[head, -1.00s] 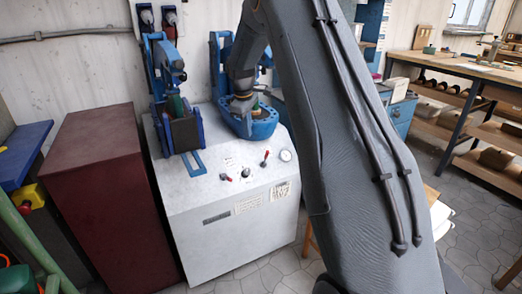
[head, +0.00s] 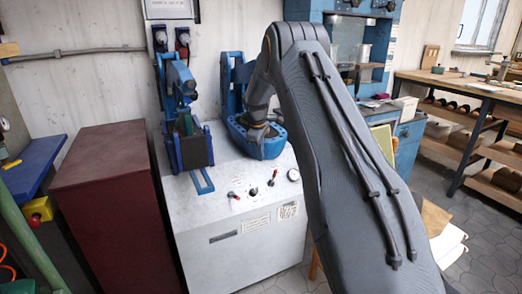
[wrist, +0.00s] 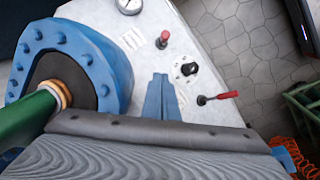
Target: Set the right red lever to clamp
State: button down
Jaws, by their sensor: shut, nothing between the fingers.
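The right red lever (head: 273,178) stands on the sloped front of the white console (head: 250,252), just left of the gauge. In the wrist view the same lever (wrist: 163,39) stands near the top centre, red-tipped on a dark base. The left red lever (head: 233,195) also shows in the wrist view (wrist: 219,97), its red handle pointing right. My gripper (wrist: 160,78) is shut and empty, its blue fingers below the right lever in the wrist picture and apart from it. In the head view my gripper is hidden by my arm.
A black knob (head: 254,191) sits between the levers, and the round gauge (head: 293,175) is beside them. The blue right press (head: 240,138) stands close to my wrist. The left press (head: 190,150) and a dark red cabinet (head: 105,200) are to the left.

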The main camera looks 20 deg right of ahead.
aim_at(274, 177)
jog(key=s+d+f+p, duration=0.1)
jog(key=d+f, duration=0.2)
jog(key=f, duration=0.3)
jog(key=shift+s+d+p, duration=0.25)
jog(key=shift+d+p, duration=0.15)
jog(key=shift+s, duration=0.1)
